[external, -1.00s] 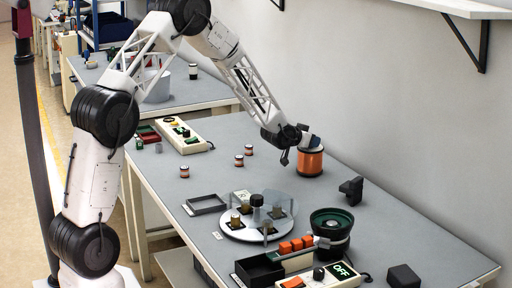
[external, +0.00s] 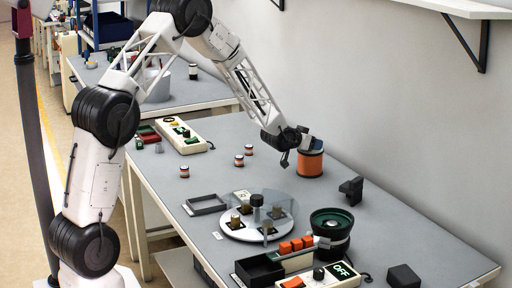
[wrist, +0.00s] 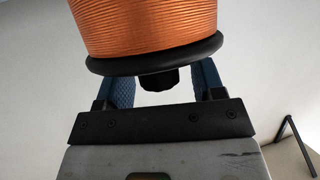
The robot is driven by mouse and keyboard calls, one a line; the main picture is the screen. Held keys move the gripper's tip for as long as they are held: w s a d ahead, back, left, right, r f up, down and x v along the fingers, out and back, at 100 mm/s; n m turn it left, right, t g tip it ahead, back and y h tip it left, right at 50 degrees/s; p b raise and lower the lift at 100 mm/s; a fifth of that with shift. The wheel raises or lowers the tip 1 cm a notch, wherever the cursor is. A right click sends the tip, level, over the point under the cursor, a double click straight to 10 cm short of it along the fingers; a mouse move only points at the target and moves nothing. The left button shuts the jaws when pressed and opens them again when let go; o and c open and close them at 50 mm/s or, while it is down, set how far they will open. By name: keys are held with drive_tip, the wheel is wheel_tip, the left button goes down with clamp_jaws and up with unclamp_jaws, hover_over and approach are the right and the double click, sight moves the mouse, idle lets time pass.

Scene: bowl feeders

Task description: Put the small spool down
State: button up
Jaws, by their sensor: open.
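A spool wound with orange wire (external: 310,164) stands upright near the wall side of the table. My gripper (external: 312,144) is at its top, with the jaws open. In the wrist view the orange winding (wrist: 145,28) and its black flange (wrist: 155,62) fill the top. A black hub (wrist: 158,79) sticks out of the flange between my two blue fingers (wrist: 162,82), with gaps on both sides. Three much smaller spools stand upright on the table, at the left (external: 184,171), in the middle (external: 239,160) and farther back (external: 249,149).
A round plate with clear guards (external: 235,229) stands in front. Near it are a grey tray (external: 206,204), a black bin (external: 259,270), a green-topped bowl feeder (external: 331,232) and a black bracket (external: 351,190). A control box (external: 183,135) lies at the back left. The table around the small spools is clear.

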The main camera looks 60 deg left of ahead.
drive_tip(key=shift+s+r, duration=0.1)
drive_tip(key=shift+r, duration=0.05)
drive_tip(key=shift+s+d+r, duration=0.15)
drive_tip(key=shift+s+r, duration=0.2)
drive_tip(key=shift+s, duration=0.3)
drive_tip(key=v, duration=1)
drive_tip(key=shift+s, duration=0.15)
drive_tip(key=shift+d+r, duration=0.1)
idle(0.5)
